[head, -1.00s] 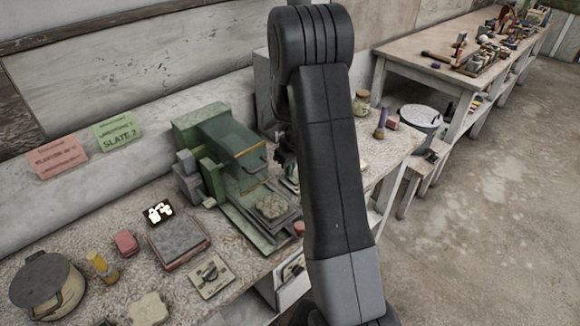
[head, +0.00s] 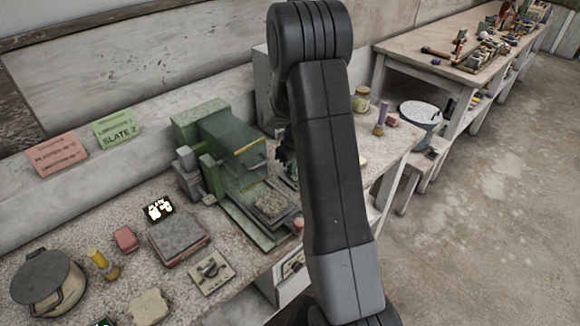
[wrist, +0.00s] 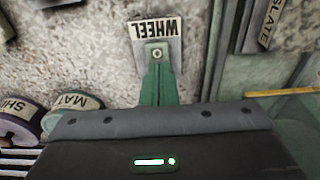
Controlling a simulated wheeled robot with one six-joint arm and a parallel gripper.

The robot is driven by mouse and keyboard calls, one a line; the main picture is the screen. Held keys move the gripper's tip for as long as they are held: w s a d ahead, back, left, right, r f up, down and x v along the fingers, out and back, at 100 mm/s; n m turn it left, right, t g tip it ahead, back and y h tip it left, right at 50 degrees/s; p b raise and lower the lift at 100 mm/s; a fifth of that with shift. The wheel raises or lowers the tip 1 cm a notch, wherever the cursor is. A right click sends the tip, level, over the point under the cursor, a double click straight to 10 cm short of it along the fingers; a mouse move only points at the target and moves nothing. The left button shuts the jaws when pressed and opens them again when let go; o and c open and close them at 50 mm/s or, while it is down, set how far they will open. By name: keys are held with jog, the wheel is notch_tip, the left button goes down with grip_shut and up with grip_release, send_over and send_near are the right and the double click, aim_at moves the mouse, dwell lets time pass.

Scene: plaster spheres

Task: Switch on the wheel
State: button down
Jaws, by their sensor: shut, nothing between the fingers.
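In the wrist view a small plate labelled WHEEL (wrist: 172,27), lettering upside down, bears a small round switch (wrist: 157,53). My gripper (wrist: 156,72) is shut and empty, its green fingers pointing at this switch, with the tips at or just short of it; I cannot tell whether they touch. In the head view my dark arm hides the plate and most of the gripper. A pale round disc on a stand (head: 419,112), which looks like the wheel, stands right of the arm, beyond the bench end.
A green machine with a clear guard (head: 235,150) stands on the bench just left of my arm. Labelled round pieces, one reading MAT (wrist: 75,106), lie left of the gripper. A jar (head: 361,98) and purple bottle (head: 380,118) stand right of the arm. Open floor lies at right.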

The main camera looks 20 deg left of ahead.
notch_tip(320, 180, up, 14)
jog(key=d, duration=0.2)
jog(key=shift+s, duration=0.45)
jog(key=shift+w+f, duration=0.1)
jog(key=shift+f, duration=0.1)
jog(key=b, duration=0.1)
jog(key=a+b, duration=0.1)
jog(key=b, duration=0.1)
jog(key=shift+w+r+y, duration=0.25)
jog(key=shift+w+y, duration=0.05)
jog(key=shift+w, duration=0.05)
jog(key=shift+f, duration=0.1)
jog(key=f, duration=0.4)
jog(key=a+f+p, duration=0.1)
jog(key=f, duration=0.4)
jog(key=w+a+f+p, duration=0.1)
jog(key=f, duration=0.3)
jog(key=shift+a+f, duration=0.15)
jog(key=shift+f, duration=0.2)
